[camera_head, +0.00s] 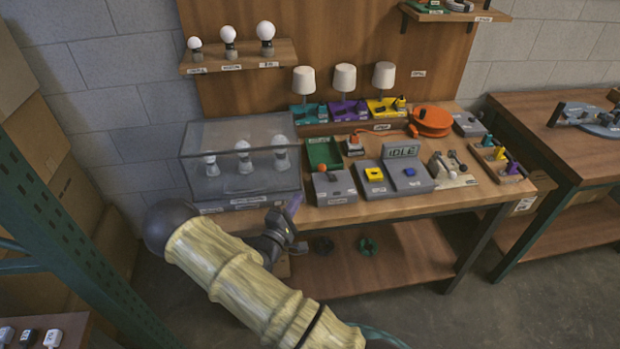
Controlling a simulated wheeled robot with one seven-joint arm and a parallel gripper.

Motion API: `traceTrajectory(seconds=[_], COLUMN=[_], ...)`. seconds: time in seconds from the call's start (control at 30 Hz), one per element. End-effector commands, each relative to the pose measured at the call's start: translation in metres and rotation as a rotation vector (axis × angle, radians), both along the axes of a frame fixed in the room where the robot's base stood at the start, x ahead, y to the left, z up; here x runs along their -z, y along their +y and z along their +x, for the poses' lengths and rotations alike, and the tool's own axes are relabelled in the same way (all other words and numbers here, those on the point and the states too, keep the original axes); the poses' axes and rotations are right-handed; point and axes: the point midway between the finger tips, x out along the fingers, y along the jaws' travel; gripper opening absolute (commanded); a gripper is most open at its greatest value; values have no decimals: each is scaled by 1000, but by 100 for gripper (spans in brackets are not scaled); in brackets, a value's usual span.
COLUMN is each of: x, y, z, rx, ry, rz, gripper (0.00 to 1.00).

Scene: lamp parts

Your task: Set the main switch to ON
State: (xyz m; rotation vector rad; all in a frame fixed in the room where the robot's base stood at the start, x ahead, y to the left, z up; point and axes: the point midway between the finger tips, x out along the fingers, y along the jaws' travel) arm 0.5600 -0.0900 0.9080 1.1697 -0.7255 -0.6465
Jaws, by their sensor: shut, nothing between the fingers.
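My gripper (293,206) is shut and empty. It is just off the front edge of the workbench (420,206), below and left of a small grey box (335,188) with a small dark red part on top. I cannot read that box's label clearly. To its right is a grey control panel (412,186) with a yellow button, a blue knob and a display (402,152) reading IDLE. Another grey box (468,125) stands at the back right. I cannot tell which box carries the main switch, or its position.
A clear case (240,190) with several bulbs stands at the bench's left, close to my arm. Three small lamps (345,78) stand behind the panel. An orange cord reel (431,120) and a parts tray (503,163) are right. A green post (60,230) rises at left.

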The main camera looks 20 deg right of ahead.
Motion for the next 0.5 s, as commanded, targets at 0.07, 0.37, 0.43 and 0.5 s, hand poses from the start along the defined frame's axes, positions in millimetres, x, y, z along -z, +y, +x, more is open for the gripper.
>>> traceTrajectory(seconds=[0.07, 0.37, 0.43, 0.5], x=[0, -6, -9, -11], y=[0, -21, -32, -41], z=[0, 16, 24, 31], rx=[0, 1, 3, 2], ry=[0, -1, -1, -1], rz=[1, 2, 3, 3], gripper=[0, 0, 0, 0])
